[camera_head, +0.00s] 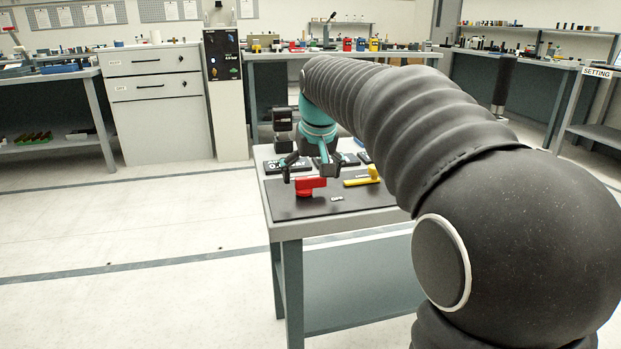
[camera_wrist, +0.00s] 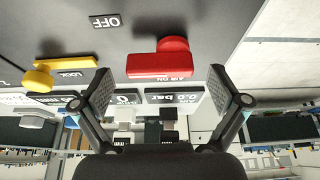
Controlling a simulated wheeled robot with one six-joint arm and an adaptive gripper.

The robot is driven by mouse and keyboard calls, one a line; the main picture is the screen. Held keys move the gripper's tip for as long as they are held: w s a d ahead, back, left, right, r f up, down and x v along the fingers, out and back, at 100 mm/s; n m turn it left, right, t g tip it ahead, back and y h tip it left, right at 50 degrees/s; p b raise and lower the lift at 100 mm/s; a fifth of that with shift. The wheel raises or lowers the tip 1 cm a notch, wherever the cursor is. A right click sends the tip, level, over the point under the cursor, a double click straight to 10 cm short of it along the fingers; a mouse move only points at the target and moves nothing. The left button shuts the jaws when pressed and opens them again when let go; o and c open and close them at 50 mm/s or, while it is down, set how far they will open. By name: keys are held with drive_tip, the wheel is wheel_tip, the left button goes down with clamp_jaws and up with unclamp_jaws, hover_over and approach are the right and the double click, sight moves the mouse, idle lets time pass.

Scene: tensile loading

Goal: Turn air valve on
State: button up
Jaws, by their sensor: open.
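The red air valve handle (camera_head: 307,187) stands on the dark panel on the small table, left of a yellow handle (camera_head: 363,177). In the wrist view, which looks upside down, the red handle (camera_wrist: 160,62) has "AIR ON" lettering beside it, and an "OFF" label (camera_wrist: 106,21) lies farther off. The yellow handle (camera_wrist: 65,70) has a "LOCK" label. My gripper (camera_wrist: 161,89) is open, its fingers spread wide on either side of the red handle in that view. In the head view my gripper (camera_head: 311,169) is just above and behind the red handle. Contact is not visible.
Displays sit on the panel behind the handles, one reading "0.0 bar" (camera_wrist: 170,97). Workbenches with tools line the back wall. The floor left of the table is clear.

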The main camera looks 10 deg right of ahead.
drive_tip(key=shift+w+f, duration=0.15)
drive_tip(key=shift+f, duration=0.25)
drive_tip(key=c, duration=1.2)
drive_tip(key=shift+o, duration=0.2)
